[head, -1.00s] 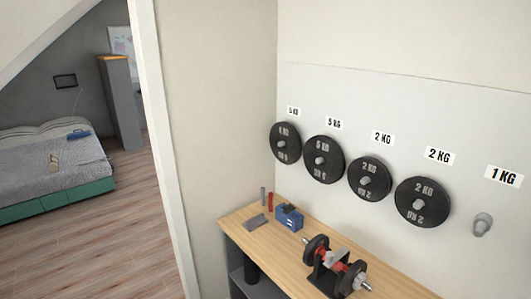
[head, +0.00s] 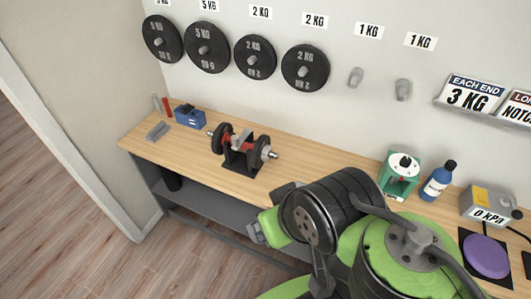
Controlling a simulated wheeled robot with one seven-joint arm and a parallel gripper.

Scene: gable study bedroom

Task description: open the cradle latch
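The cradle (head: 241,167) is a dark stand on the wooden bench, left of the middle in the head view. A dumbbell with black plates (head: 262,152) and a bar with red parts lies across it. A grey flat piece (head: 241,139) sits over the middle of the bar; it looks like the latch, but the small size hides whether it is shut. My green and black arm fills the lower middle and right, in front of the bench and apart from the cradle. I cannot make out any gripper fingers.
The wooden bench (head: 320,175) is bare right of the cradle. A blue box (head: 190,117) stands left. A green device (head: 401,172), a blue bottle (head: 438,181) and a grey gauge box (head: 488,204) stand right. Weight plates (head: 305,67) hang on the wall behind; floor is clear at left.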

